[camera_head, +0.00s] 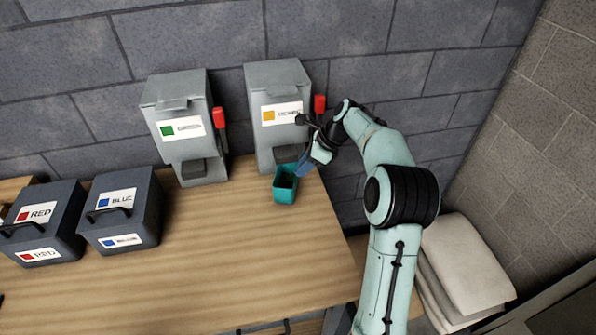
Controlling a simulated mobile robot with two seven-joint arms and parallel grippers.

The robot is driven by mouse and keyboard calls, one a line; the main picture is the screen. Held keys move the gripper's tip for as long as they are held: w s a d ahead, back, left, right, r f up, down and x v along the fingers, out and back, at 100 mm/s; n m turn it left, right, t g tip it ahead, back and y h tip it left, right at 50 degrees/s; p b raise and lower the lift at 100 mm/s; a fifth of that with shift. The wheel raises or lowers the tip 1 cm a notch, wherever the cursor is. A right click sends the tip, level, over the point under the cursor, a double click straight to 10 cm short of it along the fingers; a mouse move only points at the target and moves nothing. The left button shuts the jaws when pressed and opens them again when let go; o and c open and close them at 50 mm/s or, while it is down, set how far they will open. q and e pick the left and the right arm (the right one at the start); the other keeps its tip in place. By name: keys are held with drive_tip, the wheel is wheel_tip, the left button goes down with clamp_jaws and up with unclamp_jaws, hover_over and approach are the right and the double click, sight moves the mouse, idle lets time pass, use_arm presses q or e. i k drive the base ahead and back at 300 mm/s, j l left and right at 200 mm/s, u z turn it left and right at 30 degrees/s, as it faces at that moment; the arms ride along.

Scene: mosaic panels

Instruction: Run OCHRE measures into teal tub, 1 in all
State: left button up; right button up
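The grey dispenser labelled OCHRE (262,75) stands against the back wall, with an orange square on its label and a red lever (320,104) raised on its right side. The teal tub (285,194) stands upright on the table at the front foot of this dispenser, and its inside looks dark. My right gripper (307,140) is in front of the dispenser's right side, just below the lever and above the tub's right. Its fingers are small and partly hidden, so whether they touch anything is unclear. My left gripper is not in view.
A second grey dispenser labelled GREEN (183,100), with its own red lever (219,117), stands to the left. Dark boxes labelled RED (60,215) and BLUE (135,185) sit farther left. The wooden table's (240,260) front middle is clear. White folded stacks lie at right (465,265).

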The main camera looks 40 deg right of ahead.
sight(319, 99)
drive_tip(key=k+l, duration=0.8)
drive_tip(key=l, duration=0.15)
